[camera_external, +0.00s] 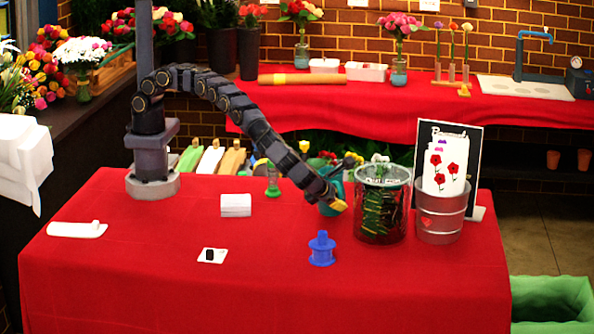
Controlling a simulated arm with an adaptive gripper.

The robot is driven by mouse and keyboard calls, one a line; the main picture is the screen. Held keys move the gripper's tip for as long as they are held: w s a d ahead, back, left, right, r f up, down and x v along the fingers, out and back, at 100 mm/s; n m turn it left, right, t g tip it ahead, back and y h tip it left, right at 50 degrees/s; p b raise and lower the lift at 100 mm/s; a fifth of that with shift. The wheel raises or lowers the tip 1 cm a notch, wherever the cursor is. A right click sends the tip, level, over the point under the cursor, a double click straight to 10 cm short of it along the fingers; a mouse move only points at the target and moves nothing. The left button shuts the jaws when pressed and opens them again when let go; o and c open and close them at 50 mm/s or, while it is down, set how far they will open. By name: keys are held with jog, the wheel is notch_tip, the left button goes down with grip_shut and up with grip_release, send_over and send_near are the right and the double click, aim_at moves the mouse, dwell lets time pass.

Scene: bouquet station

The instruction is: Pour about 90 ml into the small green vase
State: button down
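A small green vase (273,186) stands upright on the red-covered table, left of my forearm and towards the back. My gripper (337,205), with a yellow tip, points down to the right near the middle of the table. A teal container (336,184) is right at the gripper, partly covered by it. I cannot tell whether the gripper holds it, or whether its fingers are open or shut. No liquid level can be seen in the vase or the teal container.
A large glass jar with green stems (383,211) and a metal bucket (440,218) stand close right of my gripper. A blue spool-like object (321,250) is in front. A white box (236,205) and a white card (212,255) lie left. The table's front is mostly clear.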

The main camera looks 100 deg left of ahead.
aim_at(336, 185)
jog(key=shift+r, duration=0.1)
jog(key=shift+r, duration=0.3)
jog(key=shift+s+a+r+n+t+h, duration=0.2)
jog(key=shift+a+r+h, duration=0.2)
jog(key=shift+r+h, duration=0.2)
jog(key=shift+s+a+r+n+t+h, duration=0.1)
jog(key=shift+a+r+n+t+h, duration=0.1)
jog(key=shift+a+r+h, duration=0.25)
jog(key=a+r+h, duration=0.1)
jog(key=s+a+r+n+t+h, duration=0.1)
jog(key=r, duration=0.1)
jog(key=a+r+h, duration=0.1)
jog(key=shift+s+a+r+n, duration=0.25)
jog(key=shift+s+r+n, duration=0.05)
jog(key=shift+r, duration=0.1)
jog(key=shift+s+a+r+n+t+h+p, duration=0.15)
jog(key=shift+a+r+n+t+h, duration=0.15)
jog(key=shift+r+h, duration=0.3)
jog(key=shift+s+a+r+n+t+h+p, duration=0.15)
jog(key=shift+a+r+n+t+h, duration=0.15)
jog(key=shift+r+h, duration=0.25)
jog(key=shift+s+a+r+n+t+h+p, duration=0.1)
jog(key=shift+s+a+r+n+t+h, duration=0.15)
jog(key=shift+r+h, duration=0.35)
jog(key=shift+w+r, duration=0.1)
jog(key=shift+a+r+n+t+h, duration=0.25)
jog(key=shift+a+r+t+h, duration=0.15)
jog(key=shift+r, duration=0.2)
